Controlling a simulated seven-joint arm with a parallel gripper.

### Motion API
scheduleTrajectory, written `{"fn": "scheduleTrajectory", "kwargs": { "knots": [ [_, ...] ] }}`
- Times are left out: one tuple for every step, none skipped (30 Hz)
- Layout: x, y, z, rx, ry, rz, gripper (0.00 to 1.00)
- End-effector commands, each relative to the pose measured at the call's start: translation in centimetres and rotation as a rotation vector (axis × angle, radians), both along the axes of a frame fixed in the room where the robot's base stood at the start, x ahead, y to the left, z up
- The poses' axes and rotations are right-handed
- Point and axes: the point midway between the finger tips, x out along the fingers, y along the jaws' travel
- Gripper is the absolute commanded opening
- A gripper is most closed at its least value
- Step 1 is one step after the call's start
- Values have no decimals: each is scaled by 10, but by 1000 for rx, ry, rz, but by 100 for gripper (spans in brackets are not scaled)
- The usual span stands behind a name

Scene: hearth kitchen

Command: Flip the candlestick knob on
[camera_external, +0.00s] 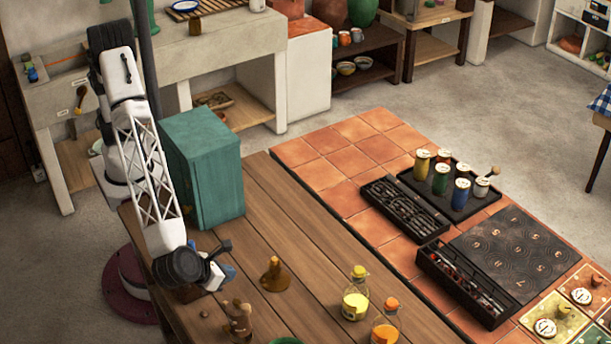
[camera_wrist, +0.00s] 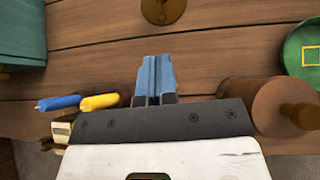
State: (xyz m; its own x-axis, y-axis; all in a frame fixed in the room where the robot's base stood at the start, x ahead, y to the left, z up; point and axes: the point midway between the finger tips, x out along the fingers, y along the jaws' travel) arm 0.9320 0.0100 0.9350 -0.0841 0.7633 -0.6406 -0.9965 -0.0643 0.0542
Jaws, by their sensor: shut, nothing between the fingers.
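My gripper (camera_external: 222,262) is low over the near left end of the wooden table. In the wrist view its blue fingers (camera_wrist: 155,72) are together and empty. Nothing in view is clearly marked as the candlestick knob. Two round pale knobs, one on a yellow tile (camera_external: 545,328) and one on an orange tile (camera_external: 581,295), sit at the lower right, far from my gripper. Whether either is on cannot be told. A brown flared piece (camera_external: 275,275) stands on the table to the right of my gripper; its top shows in the wrist view (camera_wrist: 163,10).
A teal box (camera_external: 203,170) stands behind my gripper. Brown wooden pieces (camera_external: 238,320), a yellow-capped bottle (camera_external: 356,294) and an orange-capped bottle (camera_external: 385,322) stand nearby. Black trays (camera_external: 405,207) and several cans (camera_external: 440,178) sit on the terracotta tiles. The table's middle is clear.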

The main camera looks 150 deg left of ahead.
Motion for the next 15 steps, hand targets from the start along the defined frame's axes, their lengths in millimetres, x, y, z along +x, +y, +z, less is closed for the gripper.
{"fn": "scheduleTrajectory", "kwargs": {
  "knots": [
    [1, -6, 5, -1, -1, 0, 0],
    [1, -8, 7, -1, -1, 0, 0],
    [1, -11, 10, 0, -1, 1, 0],
    [2, -13, 12, 0, -1, 1, 0],
    [2, -15, 14, 0, 0, 0, 0],
    [2, -17, 16, 0, 0, 0, 0],
    [2, -19, 17, 0, 0, 0, 0],
    [2, -20, 18, 0, 0, 0, 0],
    [2, -21, 19, 0, 1, -1, 0],
    [2, -22, 20, 0, 1, -1, 0],
    [2, -23, 20, 0, 1, -1, 0],
    [3, -23, 20, 0, 1, -1, 0],
    [3, -23, 21, 0, 1, -1, 0],
    [3, -23, 21, 0, 1, -1, 0],
    [3, -23, 21, 0, 1, 0, 0]
  ]
}}
